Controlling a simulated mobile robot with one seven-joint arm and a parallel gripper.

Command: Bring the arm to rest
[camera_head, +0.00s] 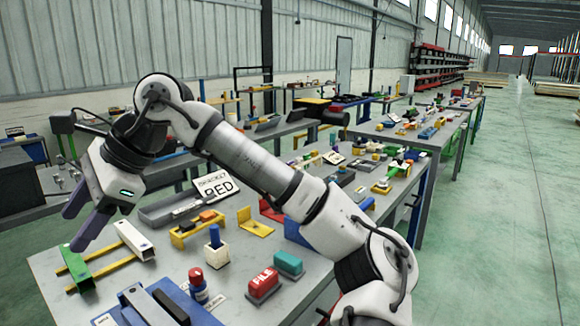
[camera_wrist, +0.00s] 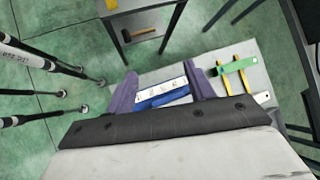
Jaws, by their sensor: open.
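My gripper (camera_head: 76,226) is raised above the left end of the near workbench (camera_head: 330,262) in the head view, its purple fingers pointing down and left. The fingers are apart with nothing held between them. In the wrist view my gripper (camera_wrist: 161,70) also shows open. A white labelled strip and a blue block (camera_wrist: 160,100) appear below, in line with the gap between the fingers. My arm stretches from the lower right, bent up and over the bench, and hides part of its middle.
More cluttered benches stand behind. Green floor (camera_head: 510,220) at right is clear.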

